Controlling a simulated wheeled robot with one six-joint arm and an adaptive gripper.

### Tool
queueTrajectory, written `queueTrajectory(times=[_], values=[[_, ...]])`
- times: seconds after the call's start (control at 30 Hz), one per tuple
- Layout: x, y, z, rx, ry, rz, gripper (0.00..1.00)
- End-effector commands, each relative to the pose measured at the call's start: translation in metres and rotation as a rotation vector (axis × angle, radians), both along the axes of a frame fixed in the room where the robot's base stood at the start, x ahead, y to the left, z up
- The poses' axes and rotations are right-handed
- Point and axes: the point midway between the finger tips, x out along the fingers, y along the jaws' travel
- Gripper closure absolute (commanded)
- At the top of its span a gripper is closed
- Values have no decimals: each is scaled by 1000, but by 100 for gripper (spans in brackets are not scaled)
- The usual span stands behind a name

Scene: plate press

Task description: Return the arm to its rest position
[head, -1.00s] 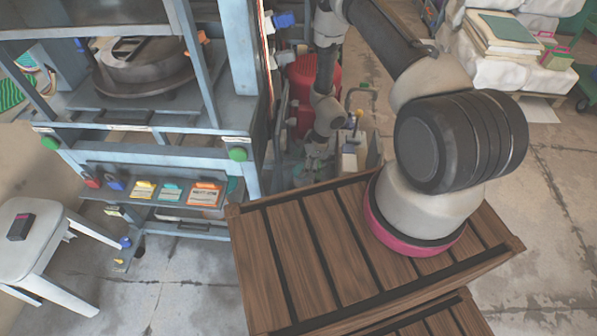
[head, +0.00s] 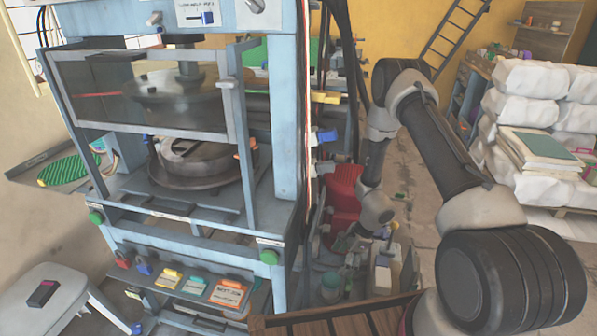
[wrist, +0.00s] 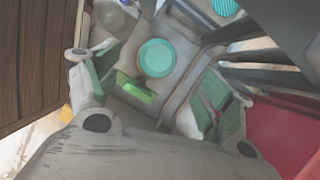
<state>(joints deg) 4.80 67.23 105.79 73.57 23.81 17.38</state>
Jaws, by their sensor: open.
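My arm rises from its mount at the lower right of the head view, bends at a high elbow and hangs down beside the press. My gripper (head: 352,266) points down in the gap right of the press, small and partly lost among clutter. In the wrist view my gripper (wrist: 160,92) is open, its green-padded fingers wide apart. Nothing is held between them. A teal round lid (wrist: 157,58) and a bright green piece (wrist: 135,88) show beyond the fingers.
The blue press (head: 285,150) with its guard frame stands close left of my arm. A red tank (head: 342,195) is behind my wrist. A wooden slatted top (head: 340,322) lies under my arm's mount. White sacks (head: 530,95) are stacked at right. Open floor lies between.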

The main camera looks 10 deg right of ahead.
Motion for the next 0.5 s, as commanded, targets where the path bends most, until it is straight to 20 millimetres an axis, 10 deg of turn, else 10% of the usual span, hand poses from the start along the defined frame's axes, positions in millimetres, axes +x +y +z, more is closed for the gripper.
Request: queueTrajectory(times=[0.23, 0.5], values=[[-51, 10, 12, 103, 45, 259, 19], [-85, -6, 126, 189, -3, 689, 19]])
